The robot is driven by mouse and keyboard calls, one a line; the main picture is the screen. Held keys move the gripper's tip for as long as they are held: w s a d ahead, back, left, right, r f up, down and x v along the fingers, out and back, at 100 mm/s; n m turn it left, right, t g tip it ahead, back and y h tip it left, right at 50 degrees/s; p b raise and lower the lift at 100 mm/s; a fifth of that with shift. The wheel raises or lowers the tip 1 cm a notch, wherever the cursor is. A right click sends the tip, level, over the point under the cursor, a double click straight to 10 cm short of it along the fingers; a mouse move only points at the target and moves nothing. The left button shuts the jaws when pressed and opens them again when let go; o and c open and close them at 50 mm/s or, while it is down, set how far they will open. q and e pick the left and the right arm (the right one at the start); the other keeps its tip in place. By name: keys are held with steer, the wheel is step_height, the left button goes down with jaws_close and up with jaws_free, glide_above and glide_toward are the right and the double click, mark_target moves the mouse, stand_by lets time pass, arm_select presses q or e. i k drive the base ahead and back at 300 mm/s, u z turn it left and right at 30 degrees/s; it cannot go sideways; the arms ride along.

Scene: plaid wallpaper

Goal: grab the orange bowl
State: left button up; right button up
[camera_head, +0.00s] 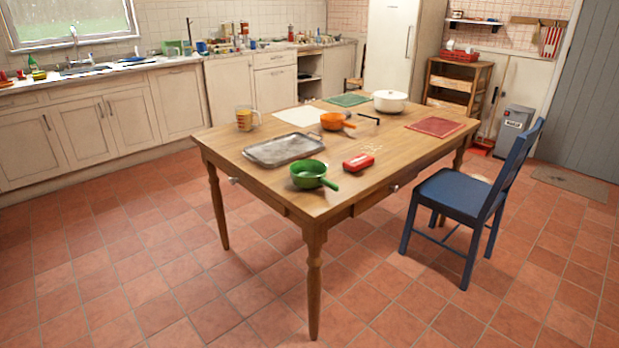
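An orange bowl (333,121) with a handle pointing right stands upright on the wooden table (228,152), a little beyond the table's middle. A white sheet or board (296,116) lies just to its left, and a small black object (365,118) lies to its right. No gripper touches the bowl. Neither my left nor my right gripper is in view.
A grey tray (284,149), green pan (311,174), red box (358,162), white pot (390,101), measuring cup (245,118) and red mat (436,126) share the table. A blue chair (455,193) stands at its right. The tiled floor in front is clear.

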mark_target(339, 125)
steer(key=z, duration=1.45)
steer(key=i, duration=3.3)
steer(key=u, duration=3.1)
